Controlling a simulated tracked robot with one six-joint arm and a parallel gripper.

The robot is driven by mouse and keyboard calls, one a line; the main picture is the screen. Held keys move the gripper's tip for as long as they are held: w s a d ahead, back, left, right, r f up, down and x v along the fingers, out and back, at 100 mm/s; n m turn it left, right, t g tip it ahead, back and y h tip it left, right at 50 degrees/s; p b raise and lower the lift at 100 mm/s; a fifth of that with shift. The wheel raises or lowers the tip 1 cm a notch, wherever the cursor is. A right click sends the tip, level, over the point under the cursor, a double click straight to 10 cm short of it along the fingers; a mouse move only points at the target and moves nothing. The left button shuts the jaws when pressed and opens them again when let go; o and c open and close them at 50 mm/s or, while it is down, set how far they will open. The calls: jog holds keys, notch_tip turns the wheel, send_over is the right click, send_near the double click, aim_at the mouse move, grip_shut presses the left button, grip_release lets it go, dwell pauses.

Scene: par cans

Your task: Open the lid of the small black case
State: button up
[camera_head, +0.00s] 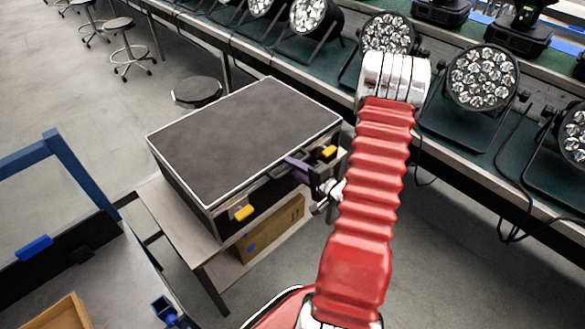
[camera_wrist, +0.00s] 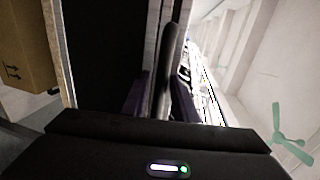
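The black case (camera_head: 240,135) has silver edges and lies flat on a small table, its lid down. Its front side, facing my arm, has two yellow latches (camera_head: 244,212) (camera_head: 328,152) and a dark handle between them. My gripper (camera_head: 297,165), with purple fingers, is at the front side by the handle, near the right latch. In the wrist view, the two fingers (camera_wrist: 158,97) stand on either side of a dark rounded bar (camera_wrist: 172,50), which looks like the handle. Whether they touch it is unclear.
A long bench with several par lights (camera_head: 482,78) runs behind and to the right. A blue-railed cart (camera_head: 75,170) stands at left. Stools (camera_head: 197,91) stand behind the case. Air above the lid is clear.

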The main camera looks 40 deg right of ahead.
grip_shut()
